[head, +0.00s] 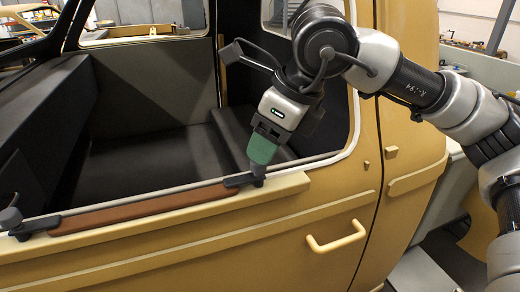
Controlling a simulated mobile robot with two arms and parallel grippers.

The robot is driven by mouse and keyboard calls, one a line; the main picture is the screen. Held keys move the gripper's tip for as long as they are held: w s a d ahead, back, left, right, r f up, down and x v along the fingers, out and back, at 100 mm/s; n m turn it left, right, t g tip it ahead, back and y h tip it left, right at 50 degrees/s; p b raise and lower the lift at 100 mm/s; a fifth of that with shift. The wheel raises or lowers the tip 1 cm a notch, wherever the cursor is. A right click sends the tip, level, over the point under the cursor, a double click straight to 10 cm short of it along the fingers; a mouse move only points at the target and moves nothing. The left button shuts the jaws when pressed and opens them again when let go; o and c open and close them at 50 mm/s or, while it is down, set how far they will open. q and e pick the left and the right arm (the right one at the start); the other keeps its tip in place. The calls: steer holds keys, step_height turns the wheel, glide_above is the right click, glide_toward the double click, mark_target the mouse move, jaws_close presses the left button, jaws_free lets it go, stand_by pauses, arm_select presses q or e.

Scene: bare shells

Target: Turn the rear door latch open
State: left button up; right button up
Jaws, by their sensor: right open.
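The yellow door (270,235) of a car body shell fills the lower middle of the head view. A dark fitting with a short upright peg (258,171) sits on the window sill at the right end of a brown strip (150,210). I cannot tell for certain whether this fitting is the latch. My right gripper (262,152), with green fingers, points down just above the peg. The fingers are seen nearly edge-on, so the gap between them is hidden, and whether they touch the peg is unclear. My left gripper is out of view.
A yellow pull handle (337,236) juts from the door below the sill. A similar dark fitting (12,220) stands at the strip's left end. The window opening is unglazed, with a dark seat (145,160) inside. A pale window frame edge (352,125) rises beside my right arm.

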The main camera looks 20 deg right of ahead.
mark_target(245, 176)
steer(key=x, duration=0.3)
steer(key=shift+f+p, duration=0.15)
steer(key=shift+p, duration=0.25)
steer(key=shift+w+a+f, duration=0.1)
steer(key=shift+a+f, duration=0.05)
steer(key=shift+f, duration=0.2)
steer(key=c, duration=0.9)
